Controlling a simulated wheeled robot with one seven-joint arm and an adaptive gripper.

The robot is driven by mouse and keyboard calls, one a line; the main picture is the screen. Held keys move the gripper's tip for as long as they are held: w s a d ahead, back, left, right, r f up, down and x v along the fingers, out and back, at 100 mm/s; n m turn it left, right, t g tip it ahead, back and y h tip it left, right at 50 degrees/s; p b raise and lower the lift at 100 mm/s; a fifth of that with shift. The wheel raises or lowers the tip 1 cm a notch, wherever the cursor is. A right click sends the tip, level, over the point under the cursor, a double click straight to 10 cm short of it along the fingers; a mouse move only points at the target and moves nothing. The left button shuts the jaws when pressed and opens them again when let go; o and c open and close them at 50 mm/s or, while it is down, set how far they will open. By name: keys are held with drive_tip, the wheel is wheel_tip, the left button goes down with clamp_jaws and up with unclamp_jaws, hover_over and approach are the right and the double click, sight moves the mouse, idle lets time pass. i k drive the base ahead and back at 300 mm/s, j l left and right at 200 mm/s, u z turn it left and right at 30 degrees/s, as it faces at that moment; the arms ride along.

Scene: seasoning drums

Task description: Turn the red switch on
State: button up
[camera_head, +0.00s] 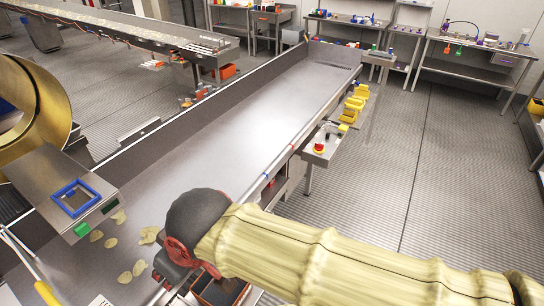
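A small red piece on a pale base (319,147) sits on a side shelf along the right edge of the long metal trough. It may be the red switch, but it is too small to tell its position. My arm, in a pale yellow ribbed sleeve, reaches in from the lower right. My gripper (172,270) is at its end, below a dark grey rounded wrist, over the trough's near right edge. It is left of and nearer than the red piece, well apart from it. Its fingers are mostly hidden.
The metal trough (240,130) runs away to the upper right, with several chips (125,276) at its near end. A panel with a blue frame (77,198) and a brassy drum (30,105) stand at left. Yellow bins (352,108) line the right edge. Floor at right is clear.

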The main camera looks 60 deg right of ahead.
sight(318, 147)
drive_tip(key=k+l, duration=0.25)
drive_tip(key=l, duration=0.25)
drive_tip(key=k+l+z, duration=0.15)
drive_tip(key=l, duration=0.3)
drive_tip(key=k+l, duration=0.25)
drive_tip(key=l, duration=0.25)
drive_tip(key=k+l+z, duration=0.1)
drive_tip(key=l, duration=0.4)
drive_tip(key=k+l+z, duration=0.1)
drive_tip(key=k+l, duration=0.2)
drive_tip(key=l, duration=0.25)
drive_tip(key=k+l, duration=0.15)
drive_tip(key=l, duration=0.35)
drive_tip(key=k+l+z, duration=0.15)
drive_tip(key=l, duration=0.4)
drive_tip(key=k+l, duration=0.15)
drive_tip(key=l, duration=0.4)
